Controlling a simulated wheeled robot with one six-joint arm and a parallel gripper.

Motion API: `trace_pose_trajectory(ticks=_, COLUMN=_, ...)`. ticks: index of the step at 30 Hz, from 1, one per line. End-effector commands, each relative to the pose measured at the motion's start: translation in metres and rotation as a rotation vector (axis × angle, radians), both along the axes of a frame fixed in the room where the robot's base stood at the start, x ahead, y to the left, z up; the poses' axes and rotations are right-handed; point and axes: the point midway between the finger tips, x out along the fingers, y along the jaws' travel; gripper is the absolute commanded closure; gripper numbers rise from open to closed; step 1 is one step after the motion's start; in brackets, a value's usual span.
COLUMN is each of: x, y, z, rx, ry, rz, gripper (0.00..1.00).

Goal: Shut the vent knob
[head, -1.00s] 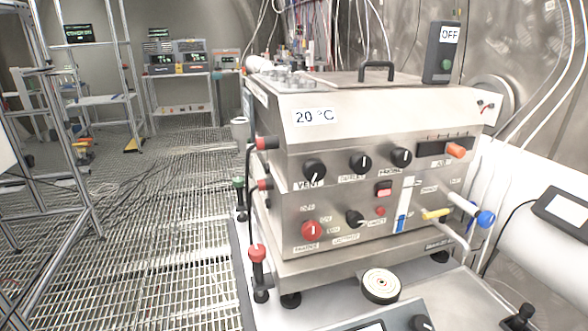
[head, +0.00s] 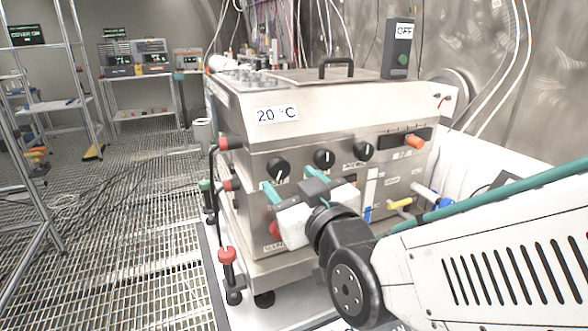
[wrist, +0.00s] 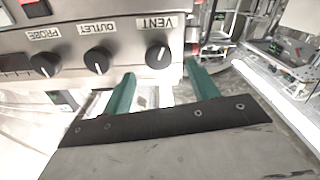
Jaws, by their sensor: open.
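The vent knob (head: 278,168) is a black round knob with a white pointer line, the leftmost of three in a row on the steel box's front panel. In the wrist view the vent knob (wrist: 158,55) sits under an upside-down VENT label, just beyond and between the fingertips. My gripper (head: 290,181) has green fingers and is open in front of the panel, just below the knob row. In the wrist view my gripper (wrist: 158,75) shows its two fingers apart with nothing between them. Whether a finger touches the panel I cannot tell.
The outlet knob (head: 324,158) and probe knob (head: 363,151) are to the right of the vent knob. Red-capped fittings (head: 230,143) stick out at the box's left edge. A red knob (head: 274,230) is partly hidden behind my gripper. The grated floor at left is open.

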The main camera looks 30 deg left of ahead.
Motion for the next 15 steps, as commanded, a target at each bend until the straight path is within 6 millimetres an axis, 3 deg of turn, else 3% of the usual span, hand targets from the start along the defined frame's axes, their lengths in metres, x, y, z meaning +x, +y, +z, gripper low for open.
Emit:
trace_pose_trajectory(ticks=9, x=0.032, y=0.038, z=-0.001, rx=-0.001, ry=0.002, rz=-0.002, gripper=0.41)
trace_pose_trajectory(ticks=15, x=0.04, y=0.047, z=0.0, rx=-0.001, ry=0.002, rz=-0.001, gripper=0.41)
